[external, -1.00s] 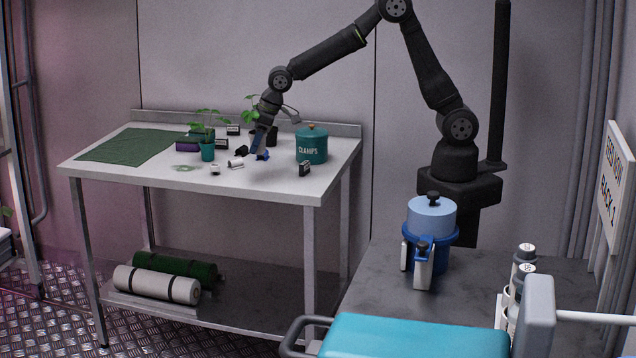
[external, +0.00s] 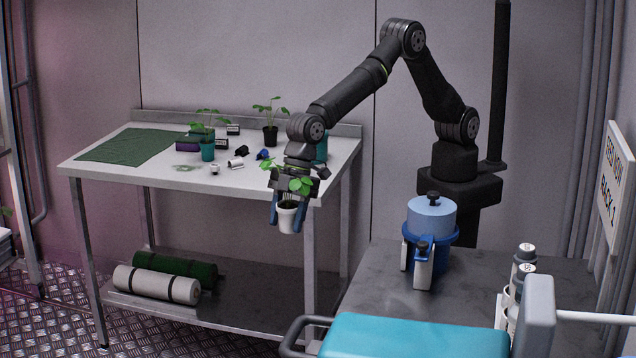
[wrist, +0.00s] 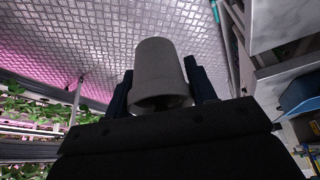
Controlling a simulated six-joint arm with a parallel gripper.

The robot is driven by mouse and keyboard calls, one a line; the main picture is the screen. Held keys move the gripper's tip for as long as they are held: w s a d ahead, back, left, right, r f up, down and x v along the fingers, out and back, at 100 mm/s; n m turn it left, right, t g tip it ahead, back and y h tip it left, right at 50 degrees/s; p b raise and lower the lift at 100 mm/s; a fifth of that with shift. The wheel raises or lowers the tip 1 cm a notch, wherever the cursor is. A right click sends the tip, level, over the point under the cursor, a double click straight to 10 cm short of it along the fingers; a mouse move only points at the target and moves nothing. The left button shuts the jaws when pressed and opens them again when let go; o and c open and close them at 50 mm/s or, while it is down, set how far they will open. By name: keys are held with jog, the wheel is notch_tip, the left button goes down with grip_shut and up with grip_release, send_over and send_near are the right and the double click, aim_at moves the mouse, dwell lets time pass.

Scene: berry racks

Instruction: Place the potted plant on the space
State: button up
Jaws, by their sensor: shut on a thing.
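My gripper (external: 288,217) is shut on a white pot (external: 287,221) with a green leafy plant (external: 300,184). It holds the pot roughly upright in the air, in front of the table's right front corner. In the wrist view the pale pot (wrist: 160,72) sits between the two dark blue fingers, with its leaves out of sight. Two other potted plants stay on the table: one in a teal pot (external: 207,153) and one in a black pot (external: 270,136). I cannot tell which spot is the space.
A teal canister (external: 322,147) is partly hidden behind my arm. A blue lidded container (external: 431,240) stands on the grey bench (external: 375,290). Planted racks (wrist: 35,112) show at left in the wrist view.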

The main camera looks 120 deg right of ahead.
jog(key=s+a+f+n, duration=0.1)
jog(key=s+a+f, duration=0.1)
jog(key=a, duration=0.7)
jog(key=s+a+f+n, duration=0.1)
jog(key=s+a+f, duration=0.1)
jog(key=a, duration=0.8)
jog(key=s+a+f+n+y, duration=0.1)
jog(key=s+a+f, duration=0.1)
jog(key=a, duration=0.7)
jog(key=shift+s+a+f+g, duration=0.15)
jog(key=shift+a+f+g, duration=0.25)
jog(key=shift+f, duration=0.15)
jog(key=shift+a+f, duration=0.3)
jog(key=shift+a, duration=0.2)
jog(key=shift+f, duration=1.95)
jog(key=shift+s+f, duration=0.1)
jog(key=shift+f, duration=0.05)
jog(key=o, duration=1)
jog(key=v, duration=1.2)
jog(key=shift+d, duration=0.15)
